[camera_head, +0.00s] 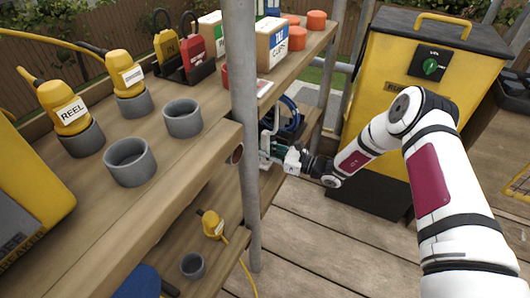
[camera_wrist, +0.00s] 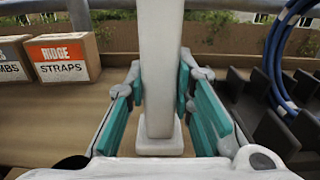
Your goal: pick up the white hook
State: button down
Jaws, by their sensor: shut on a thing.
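The white hook (camera_wrist: 160,45) stands upright in the middle of the wrist view, as a pale post with a wider foot at its lower end. My gripper (camera_wrist: 160,88) has its teal-padded fingers on both sides of the post and is shut on it. The top of the hook runs out of the wrist view. In the head view my gripper (camera_head: 275,153) is at the shelf's right end, just right of the metal pole. A thin white part of the hook (camera_head: 276,119) shows above it; the pole and shelf hide some of that area.
A blue coil (camera_wrist: 284,55) and a dark slotted rack (camera_wrist: 275,132) are close on the right. The metal pole (camera_head: 243,130) stands beside my gripper. A yellow bin (camera_head: 385,85) stands behind my arm.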

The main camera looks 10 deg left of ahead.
jog(key=shift+r+p, duration=0.3)
jog(key=shift+r, duration=0.6)
jog(key=s+d+r+p, duration=0.1)
jog(key=s+d+p, duration=0.4)
jog(key=s, duration=0.9)
jog(key=shift+v, duration=1)
jog(key=shift+w+d, duration=0.1)
jog(key=shift+w, duration=0.05)
